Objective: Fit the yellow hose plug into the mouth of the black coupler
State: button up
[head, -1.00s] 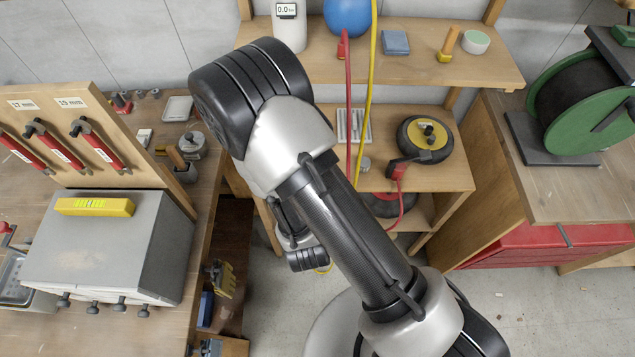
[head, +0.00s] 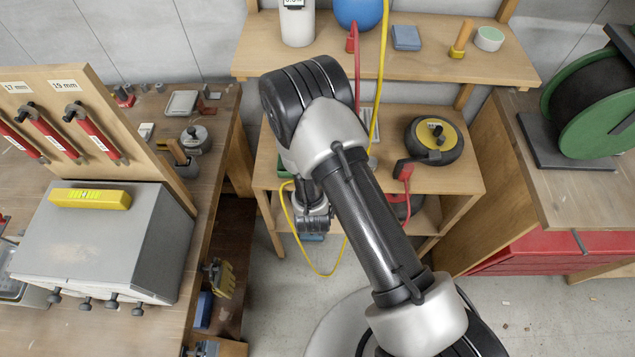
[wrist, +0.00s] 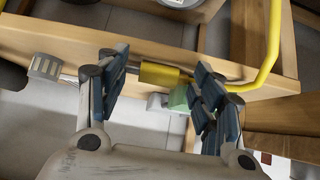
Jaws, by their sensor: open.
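In the wrist view my gripper (wrist: 160,66) is open, with one blue-grey padded finger on each side. A yellow block, apparently the hose plug (wrist: 160,74), shows in the gap between the fingers; I cannot tell whether it is between them in depth. I cannot clearly make out the black coupler.
The wooden shelf unit (head: 455,205) stands behind my arm, with a black and yellow reel (head: 435,140) and a dark red fitting (head: 404,170). A red hose (head: 357,75) hangs from the upper shelf. A grey cabinet (head: 100,240) is left. A green object (wrist: 179,98) shows near my fingers.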

jog(key=shift+c, duration=0.2)
jog(key=c, duration=1.1)
